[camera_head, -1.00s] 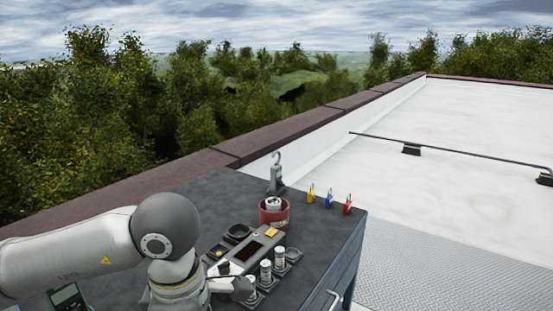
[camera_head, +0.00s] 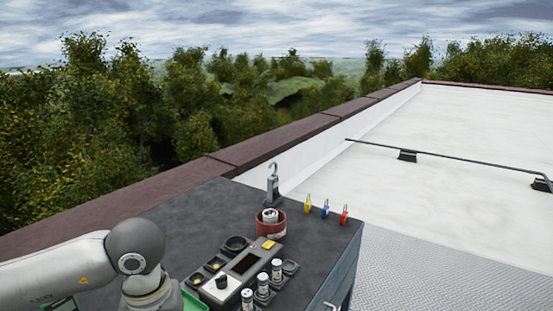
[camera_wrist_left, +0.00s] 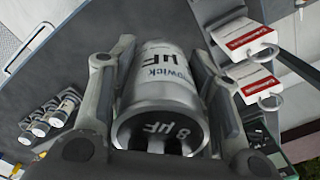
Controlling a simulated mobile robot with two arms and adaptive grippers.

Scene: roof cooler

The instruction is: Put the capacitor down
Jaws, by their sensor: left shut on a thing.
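In the head view my left wrist is at the bottom left; the fingers and the held capacitor are below the frame or hidden. What lies directly under the capacitor cannot be told. My right gripper is not in view.
A grey tester (camera_head: 222,288) stands on the dark table (camera_head: 190,212) beside several small capacitors (camera_head: 263,284). A red cup (camera_head: 281,230) holds a silver can. A green tray (camera_head: 193,300) shows beside my wrist. Padlocks (camera_head: 325,209) stand at the back edge.

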